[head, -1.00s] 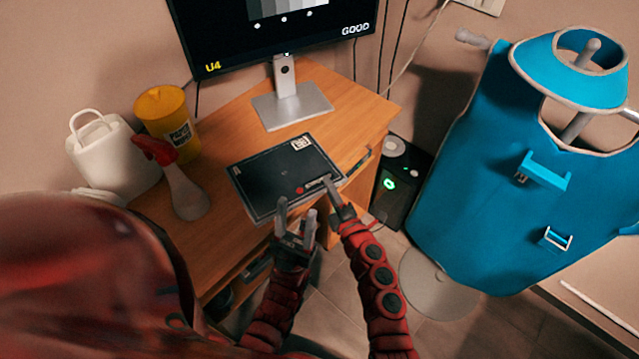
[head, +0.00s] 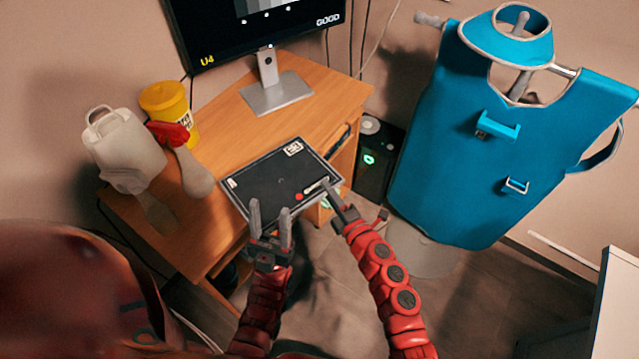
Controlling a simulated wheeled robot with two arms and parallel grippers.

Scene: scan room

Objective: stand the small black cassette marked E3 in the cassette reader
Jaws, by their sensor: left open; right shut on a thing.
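A flat black cassette (head: 270,180) with a thin pale edge, a white label and a red dot is held over the front right part of the desk. Its mark is too small to read, so I cannot tell whether it is E3. My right gripper (head: 331,190) is shut on its near right edge. My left gripper (head: 270,212) is open, with its fingers pointing up at the cassette's near edge; I cannot tell whether they touch it. I cannot make out a cassette reader in this view.
The wooden desk (head: 225,130) bears a monitor (head: 255,25), a yellow tub (head: 165,103), a white jug-like container (head: 125,150) and a red-topped bottle (head: 190,170). A black box with a green light (head: 372,165) stands beside it. A blue apron (head: 470,150) hangs right. A white panel (head: 617,310) shows at the right edge.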

